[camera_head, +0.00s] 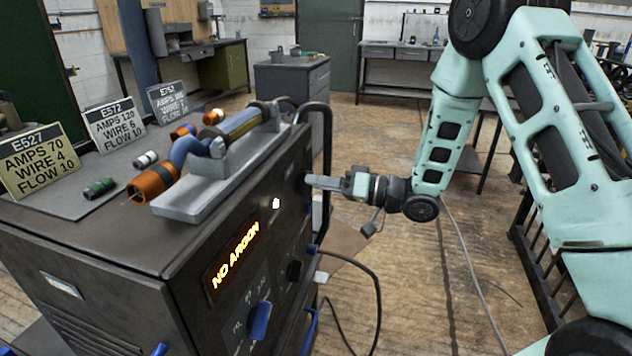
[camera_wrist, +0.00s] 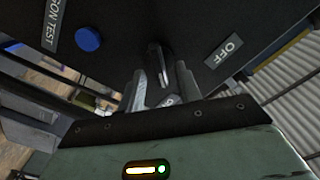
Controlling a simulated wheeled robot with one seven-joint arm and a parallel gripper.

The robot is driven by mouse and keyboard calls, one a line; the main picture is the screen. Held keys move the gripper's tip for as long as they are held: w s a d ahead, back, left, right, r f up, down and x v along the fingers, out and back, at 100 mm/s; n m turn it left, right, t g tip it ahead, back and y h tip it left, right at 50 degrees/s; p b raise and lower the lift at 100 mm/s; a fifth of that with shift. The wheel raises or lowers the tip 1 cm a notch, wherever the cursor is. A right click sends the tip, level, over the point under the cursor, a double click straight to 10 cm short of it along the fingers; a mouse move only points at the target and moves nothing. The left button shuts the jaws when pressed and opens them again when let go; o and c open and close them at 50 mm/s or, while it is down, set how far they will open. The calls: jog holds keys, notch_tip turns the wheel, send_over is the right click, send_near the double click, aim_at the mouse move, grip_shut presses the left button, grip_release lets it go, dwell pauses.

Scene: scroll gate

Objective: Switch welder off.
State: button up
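The welder (camera_head: 150,235) is a dark box on the left in the head view, with a lit orange "NO ARGON" display (camera_head: 234,257) on its front panel. My gripper (camera_head: 314,182) reaches its upper right front from the right. In the wrist view a dark switch knob (camera_wrist: 157,58) stands on the panel between the fingertips of my gripper (camera_wrist: 162,75). The fingers are apart, one on each side of the knob; a small gap seems to show. An "OFF" label (camera_wrist: 230,48) is right of the knob. The knob is hidden behind the fingers in the head view.
A blue button (camera_wrist: 88,39) labelled argon test is left of the knob. The welder's top holds a torch on a grey tray (camera_head: 190,200), small cups and signs (camera_head: 40,160). A dark handle rail (camera_head: 328,135) and cables (camera_head: 375,290) are near my arm. Floor space lies behind.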

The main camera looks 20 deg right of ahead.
jog(key=shift+w+a, duration=0.4)
jog(key=shift+a, duration=0.1)
grip_shut()
jog(key=shift+n, duration=0.3)
jog(key=shift+s+a+f+n+b, duration=0.1)
jog(key=shift+s+n+b, duration=0.05)
jog(key=shift+n+b, duration=2.2)
jog(key=shift+s+a+r+n+b, duration=0.1)
jog(key=shift+n+b, duration=1.8)
jog(key=shift+n, duration=0.8)
jog(key=shift+s+f+n+b, duration=0.1)
jog(key=shift+s+n+b, duration=0.05)
jog(key=shift+n+b, duration=2.2)
jog(key=shift+n, duration=0.4)
